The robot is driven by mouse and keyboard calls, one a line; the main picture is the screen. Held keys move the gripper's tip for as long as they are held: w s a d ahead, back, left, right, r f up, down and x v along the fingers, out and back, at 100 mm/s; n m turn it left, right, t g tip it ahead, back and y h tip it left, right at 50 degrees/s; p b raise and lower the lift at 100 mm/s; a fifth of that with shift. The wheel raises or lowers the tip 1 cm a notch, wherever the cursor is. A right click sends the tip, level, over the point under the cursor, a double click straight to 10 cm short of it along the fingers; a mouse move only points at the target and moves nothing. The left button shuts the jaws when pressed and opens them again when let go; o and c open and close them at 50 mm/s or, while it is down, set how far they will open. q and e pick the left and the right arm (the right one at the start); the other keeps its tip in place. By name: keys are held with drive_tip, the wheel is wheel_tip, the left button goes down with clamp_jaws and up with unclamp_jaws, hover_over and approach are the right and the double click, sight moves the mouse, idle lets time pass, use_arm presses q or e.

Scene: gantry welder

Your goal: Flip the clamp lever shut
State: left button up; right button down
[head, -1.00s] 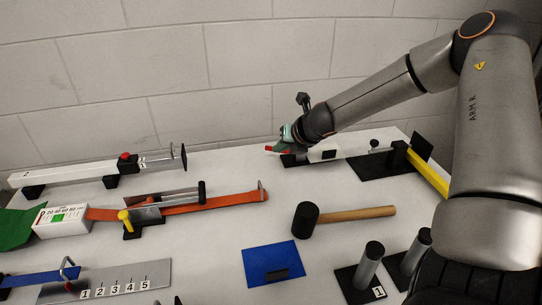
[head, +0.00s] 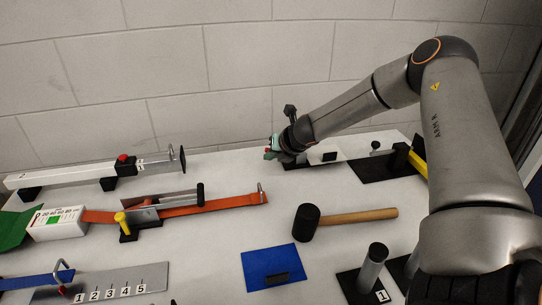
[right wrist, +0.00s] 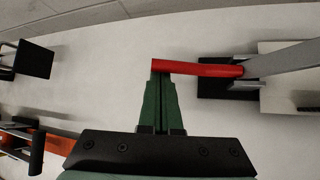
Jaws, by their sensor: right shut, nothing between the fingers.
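The clamp lever's red handle (right wrist: 198,69) lies across the upper middle of the right wrist view, its free end at left. Its other end is over a black base (right wrist: 215,84) with metal parts, beside a grey bar (right wrist: 282,60). My right gripper (right wrist: 161,80) has green fingers, shut and empty, with the tips at the handle's free end. I cannot tell whether they touch it. In the head view my right gripper (head: 271,153) is at the back of the table and hides most of the handle. My left gripper is not in view.
A hammer (head: 350,218) lies in front on the white table. An orange strap (head: 210,207) with a yellow-knobbed device and a long white bar (head: 70,174) are at left. The wall is close behind.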

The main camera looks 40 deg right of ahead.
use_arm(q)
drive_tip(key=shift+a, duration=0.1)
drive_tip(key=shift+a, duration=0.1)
use_arm(e)
drive_tip(key=shift+d+r+y, duration=0.1)
drive_tip(key=shift+r+y, duration=0.15)
drive_tip(key=shift+y, duration=0.05)
drive_tip(key=shift+r, duration=0.15)
drive_tip(key=shift+s+d+r+m+t+y, duration=0.1)
drive_tip(key=shift+d+r+m+t+y, duration=0.05)
drive_tip(key=shift+r+m+t+y, duration=0.15)
drive_tip(key=shift+s+d+r+m+t+y, duration=0.15)
drive_tip(key=shift+d+r+m+t+y, duration=0.25)
drive_tip(key=shift+r+t+y, duration=0.25)
use_arm(q)
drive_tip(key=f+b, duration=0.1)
drive_tip(key=b, duration=0.1)
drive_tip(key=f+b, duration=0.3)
drive_tip(key=b, duration=0.1)
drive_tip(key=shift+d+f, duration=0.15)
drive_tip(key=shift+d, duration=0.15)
use_arm(e)
drive_tip(key=s+d+r+m+t+y, duration=0.2)
drive_tip(key=d+r+m+t+y, duration=0.1)
drive_tip(key=d+r+t+y, duration=0.1)
drive_tip(key=shift+s+m, duration=0.2)
drive_tip(key=shift+m, duration=0.1)
drive_tip(key=shift+d, duration=0.15)
